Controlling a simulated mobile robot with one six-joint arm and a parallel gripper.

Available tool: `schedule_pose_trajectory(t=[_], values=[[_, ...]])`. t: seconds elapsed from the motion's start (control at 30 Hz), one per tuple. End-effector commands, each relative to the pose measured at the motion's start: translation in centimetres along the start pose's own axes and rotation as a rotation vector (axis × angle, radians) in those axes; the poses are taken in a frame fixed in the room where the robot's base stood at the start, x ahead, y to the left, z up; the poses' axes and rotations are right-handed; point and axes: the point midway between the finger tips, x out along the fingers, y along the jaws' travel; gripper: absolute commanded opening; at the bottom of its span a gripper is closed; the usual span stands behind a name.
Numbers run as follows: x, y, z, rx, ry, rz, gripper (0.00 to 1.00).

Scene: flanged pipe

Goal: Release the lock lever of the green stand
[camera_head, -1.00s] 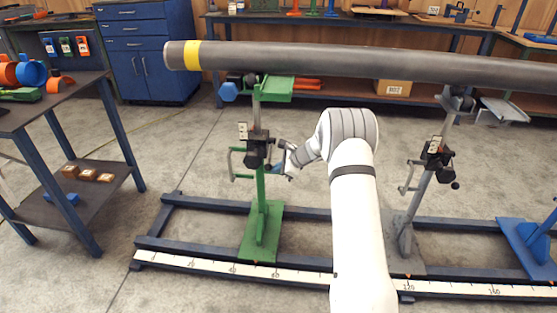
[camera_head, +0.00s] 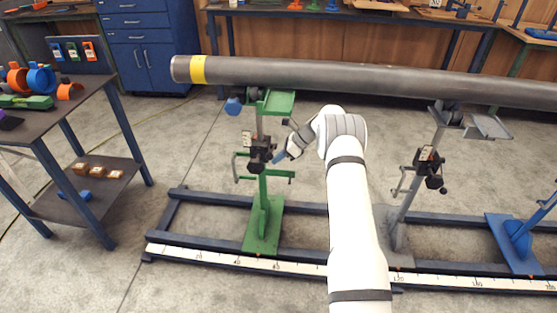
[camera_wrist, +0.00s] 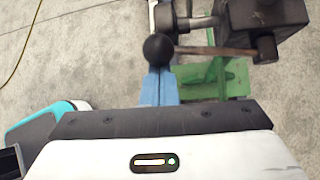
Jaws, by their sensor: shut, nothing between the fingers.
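The green stand (camera_head: 264,215) stands upright on the blue floor frame under the left end of the grey pipe (camera_head: 350,77). Its black clamp block (camera_head: 261,147) sits partway up the post and shows at the top right of the wrist view (camera_wrist: 265,14). The lock lever's black ball knob (camera_wrist: 158,47) is just beyond my blue fingertips in the wrist view, overlapping their ends; I cannot tell if they touch. My gripper (camera_head: 279,161) is shut and empty, just right of the block. The fingers show together as one blue strip in the wrist view (camera_wrist: 158,85).
A grey stand (camera_head: 403,195) and a blue stand (camera_head: 517,240) are on the right. A white ruler strip (camera_head: 225,259) runs along the frame's front. A table (camera_head: 75,115) with orange and blue clamps is on the left. Floor between table and frame is clear.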

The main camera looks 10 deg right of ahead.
Motion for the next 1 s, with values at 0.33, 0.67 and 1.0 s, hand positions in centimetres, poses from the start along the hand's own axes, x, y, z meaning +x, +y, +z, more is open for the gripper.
schedule_pose_trajectory(t=[0.33, 0.67, 1.0], values=[[-1.2, -0.2, 1.1, -0.001, -0.003, -0.002, 0.00], [-1.4, -0.3, 1.1, -0.001, -0.003, -0.003, 0.00], [-1.2, -0.2, 0.7, -0.001, -0.002, -0.003, 0.00]])
